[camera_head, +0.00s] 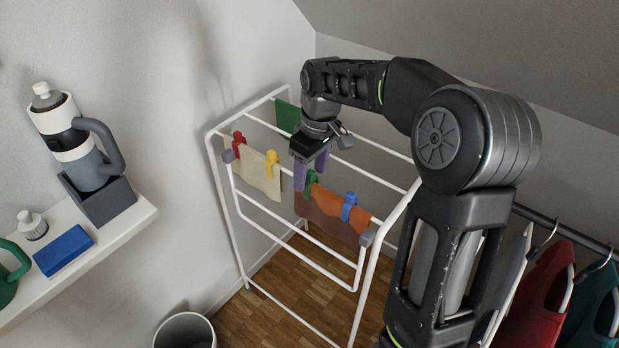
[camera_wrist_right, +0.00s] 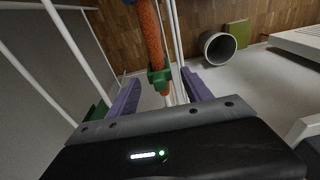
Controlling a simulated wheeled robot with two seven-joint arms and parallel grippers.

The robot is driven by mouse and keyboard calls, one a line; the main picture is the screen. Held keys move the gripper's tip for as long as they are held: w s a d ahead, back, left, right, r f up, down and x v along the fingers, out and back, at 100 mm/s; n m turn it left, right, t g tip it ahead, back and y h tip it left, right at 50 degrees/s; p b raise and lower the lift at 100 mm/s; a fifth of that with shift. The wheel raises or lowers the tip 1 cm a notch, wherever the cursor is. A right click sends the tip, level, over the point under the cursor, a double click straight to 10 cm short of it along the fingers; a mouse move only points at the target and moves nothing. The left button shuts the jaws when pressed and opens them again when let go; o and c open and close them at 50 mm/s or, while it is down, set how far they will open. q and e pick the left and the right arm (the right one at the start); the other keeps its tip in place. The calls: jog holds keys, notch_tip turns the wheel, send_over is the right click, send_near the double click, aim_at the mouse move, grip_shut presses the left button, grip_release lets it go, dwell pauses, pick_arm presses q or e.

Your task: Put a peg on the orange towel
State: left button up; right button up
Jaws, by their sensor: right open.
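The orange towel (camera_head: 328,212) hangs over the front rail of a white drying rack, and its edge runs up the wrist view (camera_wrist_right: 149,30). A green peg (camera_head: 311,181) sits on the towel's rail edge at its left end; the wrist view shows this peg (camera_wrist_right: 158,79) across the orange edge. A blue peg (camera_head: 349,205) is on the towel's right part. My right gripper (camera_head: 309,173) is open, its purple fingers on either side of the green peg with visible gaps in the wrist view (camera_wrist_right: 160,84). My left gripper is not in view.
A cream towel (camera_head: 257,177) with a red peg (camera_head: 238,144) and a yellow peg (camera_head: 272,162) hangs just left on the rack (camera_head: 212,150). A green cloth (camera_head: 288,117) hangs behind. A shelf (camera_head: 110,240) with bottles is at left. A bin (camera_head: 184,330) stands below.

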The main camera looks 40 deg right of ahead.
jog(key=r, duration=0.5)
jog(key=shift+s+d, duration=0.1)
jog(key=shift+s, duration=0.2)
